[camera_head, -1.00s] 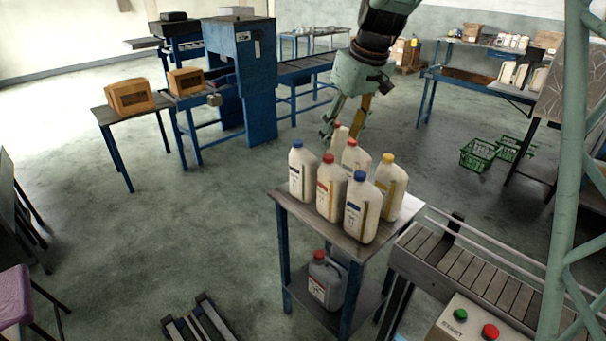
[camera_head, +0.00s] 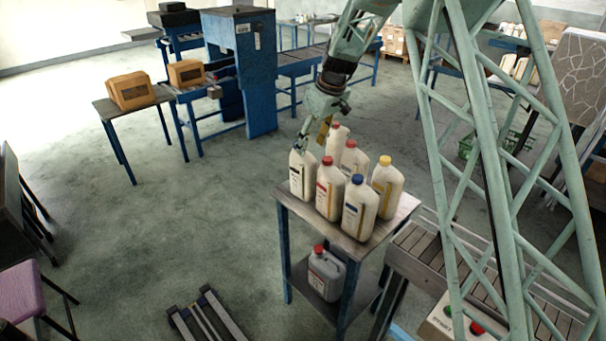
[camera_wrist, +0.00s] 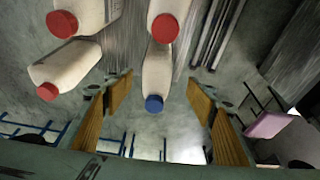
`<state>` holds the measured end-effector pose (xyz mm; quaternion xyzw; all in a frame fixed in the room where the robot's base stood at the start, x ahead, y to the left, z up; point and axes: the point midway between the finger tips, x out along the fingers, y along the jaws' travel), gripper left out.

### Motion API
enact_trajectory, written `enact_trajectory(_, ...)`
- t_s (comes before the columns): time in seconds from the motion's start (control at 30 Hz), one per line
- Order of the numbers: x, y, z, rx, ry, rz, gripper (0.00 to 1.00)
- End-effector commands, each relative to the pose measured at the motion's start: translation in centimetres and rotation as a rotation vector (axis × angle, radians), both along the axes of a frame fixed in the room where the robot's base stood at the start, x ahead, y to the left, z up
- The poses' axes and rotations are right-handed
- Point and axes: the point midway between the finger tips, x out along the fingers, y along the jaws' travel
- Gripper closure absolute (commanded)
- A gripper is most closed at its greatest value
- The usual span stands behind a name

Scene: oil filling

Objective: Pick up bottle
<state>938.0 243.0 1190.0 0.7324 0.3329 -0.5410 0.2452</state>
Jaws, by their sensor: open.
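Several white bottles with red, blue and yellow caps stand upright on a small blue-legged table (camera_head: 403,211). My gripper (camera_head: 308,140) is over the back-left bottle (camera_head: 302,180), and hides its cap in the head view. In the wrist view my gripper (camera_wrist: 158,92) has its two tan-padded fingers spread apart. A blue-capped bottle (camera_wrist: 157,72) shows between them, with no finger visibly touching it. Red-capped bottles (camera_wrist: 88,14) stand beside it. Other bottles in the head view include a yellow-capped one (camera_head: 387,186) and a front blue-capped one (camera_head: 360,208).
A grey red-capped canister (camera_head: 326,277) stands on the table's lower shelf. A roller conveyor (camera_head: 415,250) is close on the right. Neighbouring bottles, such as the front red-capped one (camera_head: 328,190), stand close to the back-left bottle.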

Motion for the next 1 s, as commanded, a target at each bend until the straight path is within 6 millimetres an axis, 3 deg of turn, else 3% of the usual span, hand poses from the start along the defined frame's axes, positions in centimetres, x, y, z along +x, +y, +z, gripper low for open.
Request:
enact_trajectory(0.3,2.1,1.6,-2.7,0.000,0.000,0.040,0.49)
enact_trajectory(1.0,2.5,2.0,-3.8,0.000,0.000,0.045,0.49)
